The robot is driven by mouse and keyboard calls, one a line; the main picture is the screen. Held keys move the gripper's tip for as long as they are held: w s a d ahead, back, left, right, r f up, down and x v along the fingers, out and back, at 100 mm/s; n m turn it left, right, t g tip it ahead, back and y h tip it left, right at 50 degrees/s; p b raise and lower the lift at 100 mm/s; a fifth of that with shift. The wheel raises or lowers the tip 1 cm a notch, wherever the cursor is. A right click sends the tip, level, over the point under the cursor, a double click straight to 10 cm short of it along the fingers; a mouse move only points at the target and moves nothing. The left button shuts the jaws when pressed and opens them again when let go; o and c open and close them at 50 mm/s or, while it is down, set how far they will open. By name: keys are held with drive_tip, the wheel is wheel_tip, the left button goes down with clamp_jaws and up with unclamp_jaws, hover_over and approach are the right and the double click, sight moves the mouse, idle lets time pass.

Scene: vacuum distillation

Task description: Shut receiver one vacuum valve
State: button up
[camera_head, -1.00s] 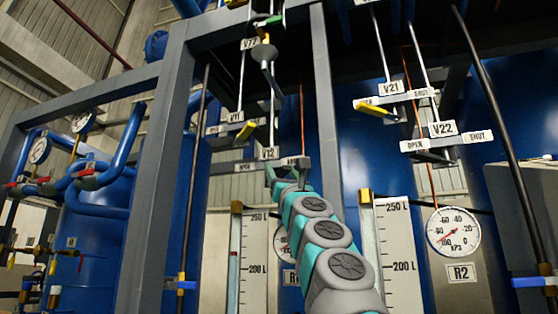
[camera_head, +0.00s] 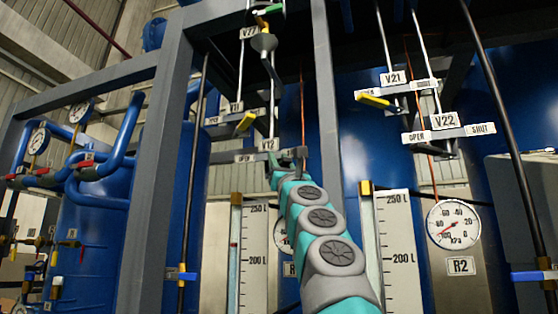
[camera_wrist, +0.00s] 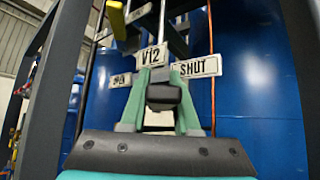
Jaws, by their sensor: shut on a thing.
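The valve V12 label (camera_head: 268,144) hangs near the middle of the head view, and it also shows in the wrist view (camera_wrist: 152,56). My gripper (camera_wrist: 162,92) has its green fingers shut on the dark V12 handle (camera_wrist: 164,96), just below the label. The handle end points toward the wrist camera, between the OPEN plate (camera_wrist: 121,80) on the left and the SHUT plate (camera_wrist: 196,68) on the right. In the head view my gripper (camera_head: 285,172) mostly hides the handle. Valve V11 (camera_head: 236,107), with a yellow handle (camera_head: 246,122), is above and left.
A grey frame post (camera_head: 327,110) stands close right of my arm, another (camera_head: 157,170) to the left. Valves V21 (camera_head: 392,78) and V22 (camera_head: 445,121) hang to the right. Below are level scales (camera_head: 398,250) and the R2 gauge (camera_head: 452,224).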

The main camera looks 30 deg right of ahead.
clamp_jaws()
idle(0.8)
